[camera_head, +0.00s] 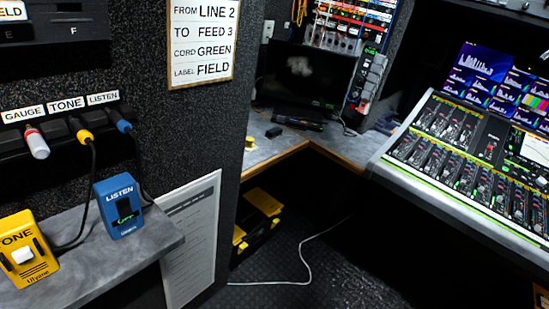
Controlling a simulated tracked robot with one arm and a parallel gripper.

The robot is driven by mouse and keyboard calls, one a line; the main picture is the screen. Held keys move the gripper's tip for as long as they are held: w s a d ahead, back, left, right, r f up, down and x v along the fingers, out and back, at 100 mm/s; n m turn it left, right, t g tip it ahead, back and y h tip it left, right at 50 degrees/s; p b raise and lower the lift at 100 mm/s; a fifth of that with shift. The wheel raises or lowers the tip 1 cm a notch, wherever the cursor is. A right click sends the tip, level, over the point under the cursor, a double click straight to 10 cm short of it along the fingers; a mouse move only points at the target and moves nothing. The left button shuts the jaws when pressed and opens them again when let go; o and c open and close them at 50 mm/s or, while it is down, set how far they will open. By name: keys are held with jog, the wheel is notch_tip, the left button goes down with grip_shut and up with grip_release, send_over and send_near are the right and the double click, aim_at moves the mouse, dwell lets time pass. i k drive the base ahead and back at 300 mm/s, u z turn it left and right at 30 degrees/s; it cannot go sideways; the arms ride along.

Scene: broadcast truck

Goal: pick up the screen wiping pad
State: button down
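I cannot pick out the screen wiping pad for certain. A small yellow object (249,142) and a small dark block (273,132) lie on the grey corner counter, but both are too small to identify. Behind them stands a dark screen (298,72) with a pale smudge on its face. A dark, flat item (298,122) lies in front of the screen. My gripper does not show in this view.
A grey shelf (150,243) at left holds a yellow tone box (28,250) and a blue listen box (121,205). A mixing desk (470,150) fills the right. A yellow-and-black case (262,205) sits under the counter. A white cable (308,262) crosses the dark floor.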

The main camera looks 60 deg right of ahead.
aim_at(249, 146)
jog(key=k, duration=1.05)
jog(key=z, duration=1.05)
jog(key=i, duration=1)
jog(key=u, duration=0.05)
